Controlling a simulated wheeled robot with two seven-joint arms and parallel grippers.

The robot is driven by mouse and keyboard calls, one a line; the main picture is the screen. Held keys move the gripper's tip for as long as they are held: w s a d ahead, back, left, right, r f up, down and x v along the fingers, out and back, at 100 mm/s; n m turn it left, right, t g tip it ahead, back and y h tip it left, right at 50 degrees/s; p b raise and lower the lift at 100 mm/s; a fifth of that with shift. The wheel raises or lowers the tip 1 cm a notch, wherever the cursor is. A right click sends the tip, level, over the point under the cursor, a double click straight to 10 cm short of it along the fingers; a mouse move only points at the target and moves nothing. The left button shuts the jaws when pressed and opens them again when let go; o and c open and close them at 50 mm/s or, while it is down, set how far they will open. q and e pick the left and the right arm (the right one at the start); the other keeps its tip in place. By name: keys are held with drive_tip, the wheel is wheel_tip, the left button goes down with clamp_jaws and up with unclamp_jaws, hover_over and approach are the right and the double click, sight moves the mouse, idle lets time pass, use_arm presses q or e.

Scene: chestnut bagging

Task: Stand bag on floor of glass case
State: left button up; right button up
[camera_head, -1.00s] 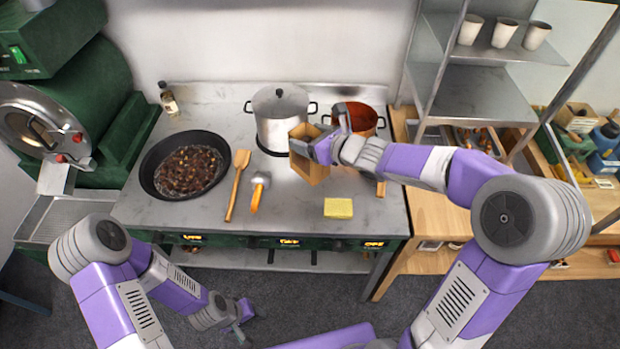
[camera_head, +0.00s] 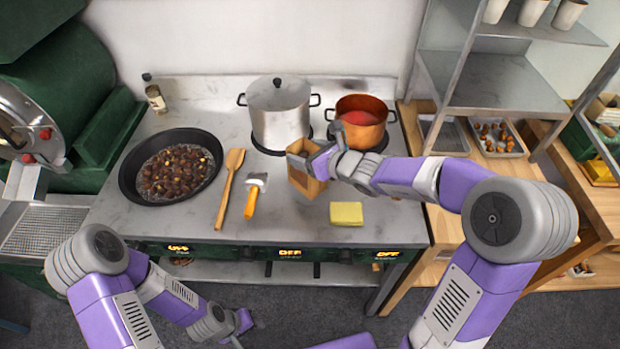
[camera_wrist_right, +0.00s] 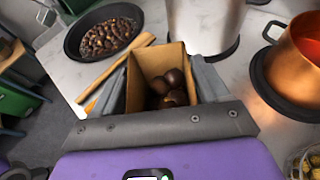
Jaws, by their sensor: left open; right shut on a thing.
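A brown paper bag (camera_head: 306,180) stands upright with its mouth open, above or on the steel counter near the silver pot. My right gripper (camera_head: 325,160) is shut on the bag's upper part. In the right wrist view the bag (camera_wrist_right: 160,60) sits between the two fingers and holds several dark chestnuts (camera_wrist_right: 172,86). I cannot tell whether its base touches the counter. My left gripper (camera_head: 238,325) is open and empty, low in front of the stove. I cannot make out a glass case in these views.
A pan of chestnuts (camera_head: 172,172), a wooden spatula (camera_head: 229,190), a yellow-handled scoop (camera_head: 252,200) and a yellow sponge (camera_head: 346,214) lie on the counter. A silver pot (camera_head: 278,115) and copper pot (camera_head: 361,122) stand behind. A metal shelf (camera_head: 500,85) with cups rises at right.

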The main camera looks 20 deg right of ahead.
sight(310, 187)
wheel_tip(310, 187, down, 6)
drive_tip(key=shift+r+b, duration=0.2)
drive_tip(key=shift+b, duration=0.8)
drive_tip(key=shift+r, duration=0.1)
drive_tip(key=shift+f, duration=0.25)
drive_tip(key=o, duration=1.6)
drive_tip(key=shift+r, duration=0.1)
drive_tip(key=shift+r, duration=0.1)
